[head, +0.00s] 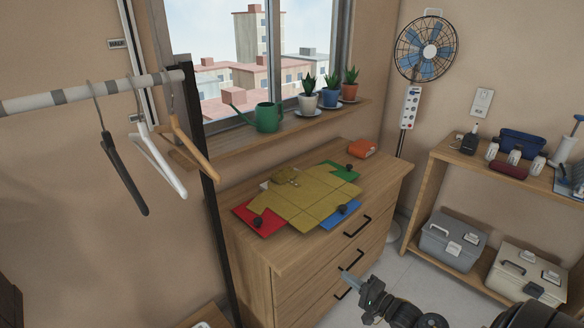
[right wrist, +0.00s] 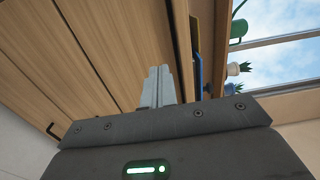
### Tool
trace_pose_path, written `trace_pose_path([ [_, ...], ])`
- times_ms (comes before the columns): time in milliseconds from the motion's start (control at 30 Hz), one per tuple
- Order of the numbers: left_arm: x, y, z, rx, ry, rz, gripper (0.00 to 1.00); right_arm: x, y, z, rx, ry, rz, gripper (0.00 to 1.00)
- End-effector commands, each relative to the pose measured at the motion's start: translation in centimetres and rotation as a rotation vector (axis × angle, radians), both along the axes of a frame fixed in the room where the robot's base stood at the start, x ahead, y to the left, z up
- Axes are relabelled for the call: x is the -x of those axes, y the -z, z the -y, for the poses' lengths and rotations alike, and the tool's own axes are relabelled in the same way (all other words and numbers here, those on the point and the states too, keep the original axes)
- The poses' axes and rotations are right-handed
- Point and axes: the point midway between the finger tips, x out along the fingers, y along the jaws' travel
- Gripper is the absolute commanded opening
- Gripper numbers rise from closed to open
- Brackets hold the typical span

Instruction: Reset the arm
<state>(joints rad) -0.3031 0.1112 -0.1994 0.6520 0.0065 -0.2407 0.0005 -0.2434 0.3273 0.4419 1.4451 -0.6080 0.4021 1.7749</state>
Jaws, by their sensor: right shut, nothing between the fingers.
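My right gripper (head: 348,277) is at the lower middle of the head view, in front of the drawers of a wooden dresser (head: 262,252). Its fingers are shut together with nothing between them, as the right wrist view (right wrist: 160,82) also shows. The forearm comes in from the lower right. In the wrist view the fingers point along the dresser's drawer fronts (right wrist: 90,60); I cannot tell how close they are. My left arm and gripper are not in view.
An olive shirt (head: 300,198) lies spread on a folding board with red (head: 250,220), green and blue panels on the dresser. An orange folded cloth (head: 362,148) lies behind. Hangers (head: 160,160) hang at left. A shelf with toolboxes (head: 450,243) stands right.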

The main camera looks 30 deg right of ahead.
Motion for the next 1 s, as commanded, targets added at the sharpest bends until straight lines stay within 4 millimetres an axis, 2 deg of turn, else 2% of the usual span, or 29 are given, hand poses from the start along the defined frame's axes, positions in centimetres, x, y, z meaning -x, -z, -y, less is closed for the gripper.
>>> trace_pose_path([
  [233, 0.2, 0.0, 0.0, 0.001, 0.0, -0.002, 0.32, 0.0, 0.1, 0.0, 0.041, 0.001, 0.007, 0.0],
  [367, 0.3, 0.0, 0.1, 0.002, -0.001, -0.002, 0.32, 0.0, 1.2, 0.9, 0.259, 0.028, -0.001, 0.0],
  [467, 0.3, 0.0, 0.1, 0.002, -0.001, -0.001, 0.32, 0.9, 6.2, 2.3, 0.539, 0.06, -0.104, 0.0],
  [500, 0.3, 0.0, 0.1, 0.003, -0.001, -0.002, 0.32, 1.7, 9.2, 2.3, 0.664, 0.051, -0.169, 0.0],
  [600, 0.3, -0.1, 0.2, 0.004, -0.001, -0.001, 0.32, 5.1, 16.8, 1.3, 0.933, -0.035, -0.345, 0.0],
  [667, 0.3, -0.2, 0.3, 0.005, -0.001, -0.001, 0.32, 7.7, 20.9, 0.3, 1.065, -0.117, -0.439, 0.0],
  [700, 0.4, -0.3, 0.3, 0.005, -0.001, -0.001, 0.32, 9.6, 23.5, -0.6, 1.142, -0.182, -0.498, 0.0],
  [767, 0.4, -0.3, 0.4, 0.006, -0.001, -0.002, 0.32, 12.9, 27.0, -2.0, 1.247, -0.293, -0.579, 0.0],
  [800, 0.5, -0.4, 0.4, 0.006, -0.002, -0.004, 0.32, 15.2, 29.1, -3.0, 1.308, -0.375, -0.627, 0.0],
  [867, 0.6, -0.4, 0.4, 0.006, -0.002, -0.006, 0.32, 18.8, 32.0, -4.7, 1.387, -0.506, -0.691, 0.0],
  [900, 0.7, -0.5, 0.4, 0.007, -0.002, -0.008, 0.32, 21.4, 33.6, -5.8, 1.432, -0.596, -0.728, 0.0],
  [1000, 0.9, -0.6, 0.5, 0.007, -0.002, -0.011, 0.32, 27.5, 36.7, -8.5, 1.51, -0.81, -0.8, 0.0],
])
